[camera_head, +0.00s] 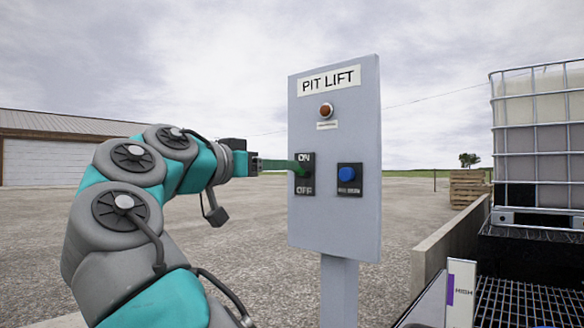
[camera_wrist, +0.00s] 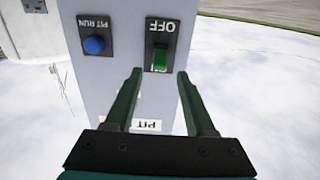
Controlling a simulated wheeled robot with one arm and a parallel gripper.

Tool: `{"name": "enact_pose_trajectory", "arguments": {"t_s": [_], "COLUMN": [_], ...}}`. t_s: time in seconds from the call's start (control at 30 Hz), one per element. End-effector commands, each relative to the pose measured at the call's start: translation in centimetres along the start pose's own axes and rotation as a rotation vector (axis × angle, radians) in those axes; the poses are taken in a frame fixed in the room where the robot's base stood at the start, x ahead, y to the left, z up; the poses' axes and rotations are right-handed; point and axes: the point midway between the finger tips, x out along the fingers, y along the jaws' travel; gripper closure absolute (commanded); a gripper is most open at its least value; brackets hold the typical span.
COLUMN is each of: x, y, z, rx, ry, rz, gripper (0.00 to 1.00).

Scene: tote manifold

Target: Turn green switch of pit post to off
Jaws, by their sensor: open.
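The pit post is a grey panel (camera_head: 353,225) labelled PIT LIFT. Its green switch (camera_wrist: 160,57) sits on a black plate marked ON above and OFF below in the head view. The wrist view shows this plate upside down, with OFF at the top and the green switch at the end away from OFF. My gripper (camera_wrist: 159,73) is open, with its two green fingers apart on either side of the switch's ON end. Contact cannot be told.
A blue PIT RUN button (camera_head: 348,174) sits right of the switch, and a red lamp (camera_head: 326,110) sits above. A caged tank (camera_head: 540,140) and a low wall (camera_head: 450,240) stand at the right. Gravel ground left of the post is open.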

Motion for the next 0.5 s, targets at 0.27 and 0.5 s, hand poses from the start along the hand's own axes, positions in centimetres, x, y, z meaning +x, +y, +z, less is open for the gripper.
{"name": "enact_pose_trajectory", "arguments": {"t_s": [0.27, 0.5], "x": [4.2, 5.3], "y": [0.0, 0.1], "z": [0.0, 0.0], "rx": [0.000, 0.000], "ry": [-0.001, -0.001], "rz": [0.001, 0.001], "gripper": [0.45, 0.45]}}
